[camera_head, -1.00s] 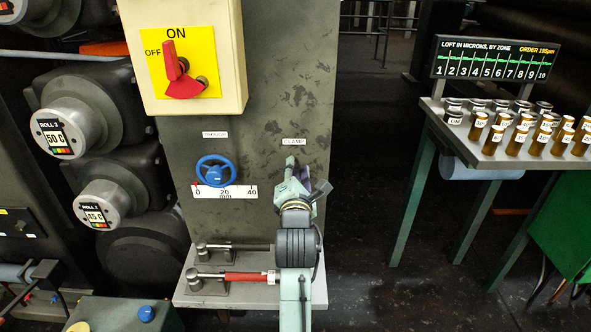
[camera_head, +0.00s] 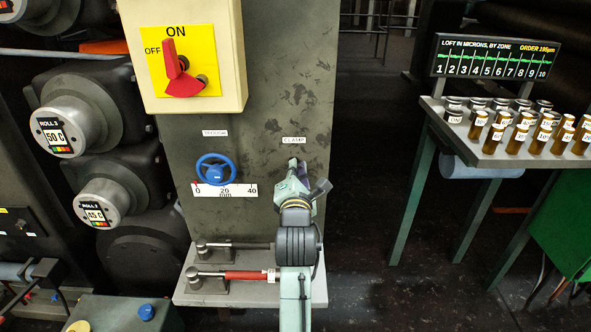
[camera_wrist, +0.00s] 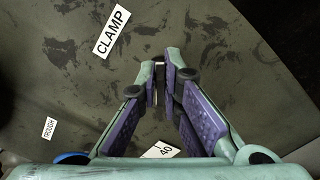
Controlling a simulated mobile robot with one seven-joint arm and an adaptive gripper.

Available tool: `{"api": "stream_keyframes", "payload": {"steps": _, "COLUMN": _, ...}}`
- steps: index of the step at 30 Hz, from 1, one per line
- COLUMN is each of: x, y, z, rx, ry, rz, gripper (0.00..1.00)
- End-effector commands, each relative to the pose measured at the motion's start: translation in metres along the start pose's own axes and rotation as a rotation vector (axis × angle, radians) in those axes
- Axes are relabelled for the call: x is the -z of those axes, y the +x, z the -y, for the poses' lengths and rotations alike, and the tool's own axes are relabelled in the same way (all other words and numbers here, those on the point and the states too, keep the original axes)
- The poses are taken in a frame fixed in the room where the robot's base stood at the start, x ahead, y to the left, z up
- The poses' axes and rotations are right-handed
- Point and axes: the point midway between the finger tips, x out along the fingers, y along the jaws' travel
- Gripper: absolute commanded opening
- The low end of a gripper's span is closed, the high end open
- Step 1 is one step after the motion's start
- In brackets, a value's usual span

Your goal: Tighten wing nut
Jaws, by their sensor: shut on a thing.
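My gripper (camera_head: 293,168) is at the grey panel, just under the CLAMP label (camera_head: 294,140). In the wrist view, my gripper (camera_wrist: 162,80) has its purple-padded fingers converging at the panel, below and right of the CLAMP label (camera_wrist: 112,32). The fingertips are shut on the wing nut (camera_wrist: 158,61). Only a small pale metallic bit of it shows between the tips; the rest is hidden by the fingers. How far it is turned cannot be told. In the head view my wrist and fingers cover it.
A blue handwheel (camera_head: 215,169) above a 0–40 mm scale (camera_head: 239,193) is left of my gripper. A switch box (camera_head: 224,58) juts out above left. A shelf with a red-handled clamp (camera_head: 246,275) lies below. Right of the panel is open floor, then a table of vials (camera_head: 500,135).

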Motion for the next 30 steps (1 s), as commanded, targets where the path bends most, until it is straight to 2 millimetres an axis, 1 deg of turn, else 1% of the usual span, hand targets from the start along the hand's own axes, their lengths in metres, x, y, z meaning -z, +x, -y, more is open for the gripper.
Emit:
{"api": "stream_keyframes", "payload": {"steps": 8, "x": 0.0001, "y": 0.0000, "z": 0.0001, "rx": 0.000, "ry": 0.042, "rz": -0.001, "gripper": 0.00}}
{"api": "stream_keyframes", "payload": {"steps": 13, "x": 0.0003, "y": 0.0001, "z": 0.0004, "rx": 0.001, "ry": 0.131, "rz": -0.001, "gripper": 0.00}}
{"api": "stream_keyframes", "payload": {"steps": 17, "x": 0.0004, "y": 0.0001, "z": 0.0010, "rx": 0.001, "ry": 0.234, "rz": -0.001, "gripper": 0.00}}
{"api": "stream_keyframes", "payload": {"steps": 30, "x": 0.0010, "y": 0.0002, "z": 0.0028, "rx": 0.002, "ry": 0.650, "rz": -0.001, "gripper": 0.00}}
